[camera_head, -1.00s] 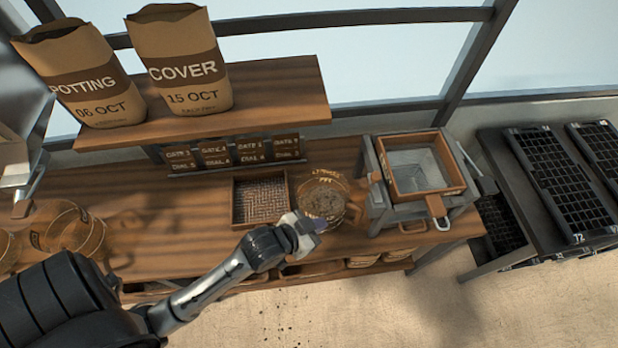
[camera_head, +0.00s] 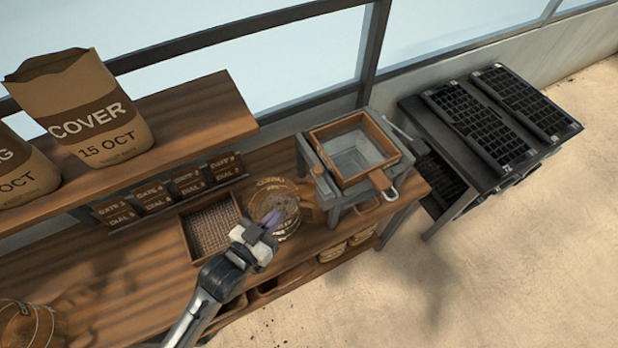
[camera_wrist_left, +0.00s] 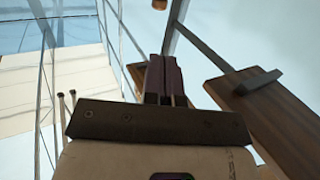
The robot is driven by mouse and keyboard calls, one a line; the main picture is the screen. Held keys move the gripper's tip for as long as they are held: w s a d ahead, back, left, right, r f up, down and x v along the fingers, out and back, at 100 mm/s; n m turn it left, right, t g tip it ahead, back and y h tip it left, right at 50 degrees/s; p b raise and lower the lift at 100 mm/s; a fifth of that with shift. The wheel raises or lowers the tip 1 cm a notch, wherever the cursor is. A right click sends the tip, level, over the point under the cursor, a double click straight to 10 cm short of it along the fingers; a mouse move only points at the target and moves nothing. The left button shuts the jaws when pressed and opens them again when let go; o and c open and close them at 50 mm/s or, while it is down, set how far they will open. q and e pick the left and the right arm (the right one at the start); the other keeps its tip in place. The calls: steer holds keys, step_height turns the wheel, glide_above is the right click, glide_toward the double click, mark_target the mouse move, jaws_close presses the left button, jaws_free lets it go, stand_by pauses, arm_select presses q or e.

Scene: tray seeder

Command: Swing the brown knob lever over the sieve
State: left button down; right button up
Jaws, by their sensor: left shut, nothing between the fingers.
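My left gripper (camera_head: 272,223) is shut and empty, above the bench just in front of the round see-through tub of dark mix (camera_head: 275,205). Its closed dark purple fingers also show in the left wrist view (camera_wrist_left: 164,75). The sieve seems to be the square wooden frame (camera_head: 327,132) on a grey stand, right of and beyond the gripper. A small brown block (camera_head: 317,170) sits at the stand's left side; I cannot tell whether it is the lever's knob. In the left wrist view a brown rounded piece (camera_wrist_left: 160,4) shows at the top edge. My right gripper is out of view.
A wooden tray with woven mesh (camera_head: 185,238) lies left of the tub. A shelf (camera_head: 215,110) with paper bags stands behind. A grey table with black cell trays (camera_head: 492,115) stands at right. Open floor lies in front.

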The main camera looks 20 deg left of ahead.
arm_select(q)
glide_toward(315, 173)
steer(key=x, duration=0.5)
steer(key=shift+w+p, duration=0.2)
steer(key=shift+p, duration=0.15)
steer(key=shift+x, duration=1.05)
